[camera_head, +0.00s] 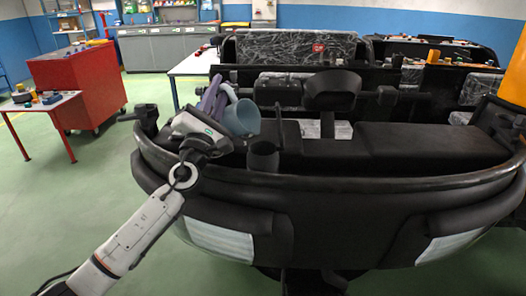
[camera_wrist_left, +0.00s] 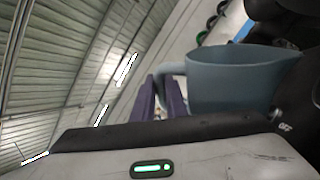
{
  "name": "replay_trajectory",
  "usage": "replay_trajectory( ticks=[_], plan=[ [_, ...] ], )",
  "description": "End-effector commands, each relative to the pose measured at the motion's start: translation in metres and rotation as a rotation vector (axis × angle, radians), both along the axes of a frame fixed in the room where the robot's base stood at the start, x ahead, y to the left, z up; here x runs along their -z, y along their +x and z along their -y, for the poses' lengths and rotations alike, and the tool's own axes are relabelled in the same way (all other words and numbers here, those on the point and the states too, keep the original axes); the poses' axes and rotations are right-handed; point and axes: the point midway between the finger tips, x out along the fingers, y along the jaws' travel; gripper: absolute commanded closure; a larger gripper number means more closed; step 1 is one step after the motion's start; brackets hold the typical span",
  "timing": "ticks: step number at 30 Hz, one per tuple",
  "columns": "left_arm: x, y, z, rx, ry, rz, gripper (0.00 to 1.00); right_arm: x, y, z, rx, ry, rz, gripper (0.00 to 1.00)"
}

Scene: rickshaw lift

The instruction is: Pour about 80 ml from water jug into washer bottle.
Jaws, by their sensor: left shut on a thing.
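The water jug is a blue-grey cup-like vessel (camera_head: 240,119), held up at the left front of the rickshaw and leaning to the right in the head view. My left gripper (camera_head: 218,98) is shut on its handle with purple fingers. The jug also shows in the left wrist view (camera_wrist_left: 232,80), with the fingers (camera_wrist_left: 160,97) at its handle. A dark open-topped cylinder (camera_head: 263,157), apparently the washer bottle, stands below and slightly right of the jug, apart from it. The contents of both are not visible. My right gripper is not in view.
The black rickshaw front rail (camera_head: 330,184) curves below the vessels. A steering part (camera_head: 332,90) and black seat surface (camera_head: 430,143) lie to the right. A red cabinet (camera_head: 80,85) and small red table (camera_head: 40,105) stand at left. Green floor is clear at lower left.

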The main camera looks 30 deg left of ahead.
Motion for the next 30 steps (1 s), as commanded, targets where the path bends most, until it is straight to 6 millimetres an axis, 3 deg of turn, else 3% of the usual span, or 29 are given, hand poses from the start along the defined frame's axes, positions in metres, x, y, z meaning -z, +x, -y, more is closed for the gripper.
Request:
replay_trajectory(
  ticks=[30],
  plan=[
    [-0.010, -0.001, 0.016, -0.001, 0.181, 0.015, 1.00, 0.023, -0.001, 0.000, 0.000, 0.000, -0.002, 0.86]
  ],
)
